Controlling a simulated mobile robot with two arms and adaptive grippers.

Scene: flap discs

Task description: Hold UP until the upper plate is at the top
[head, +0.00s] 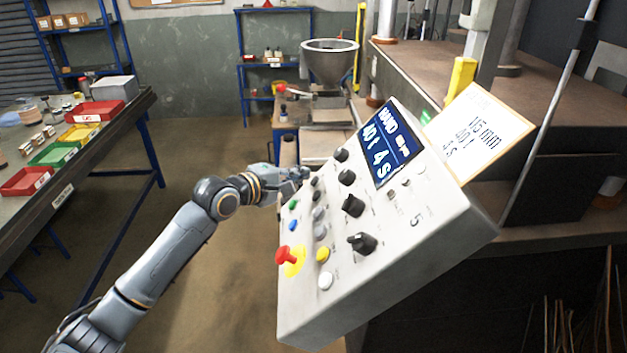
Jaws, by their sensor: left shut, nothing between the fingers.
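A grey control panel (386,245) stands tilted in the middle of the head view. Its blue screen (388,143) reads HAND, 40 t, 4 s. Knobs and coloured buttons cover its face, among them green, blue, yellow and white ones and a red mushroom button (287,256). I cannot read which button is UP. My left gripper (299,174) is at the panel's far left edge, shut and empty; its fingertips are small and partly hidden, and I cannot tell whether they touch a button. The press (450,70) stands behind at the right; I cannot make out its upper plate clearly. My right gripper is not in view.
A sign card (480,132) reading 40 t, 4 s stands behind the panel. A steel hopper (330,64) stands at the back. A workbench (100,150) with red, green and yellow trays is at the left. Open floor lies between bench and panel.

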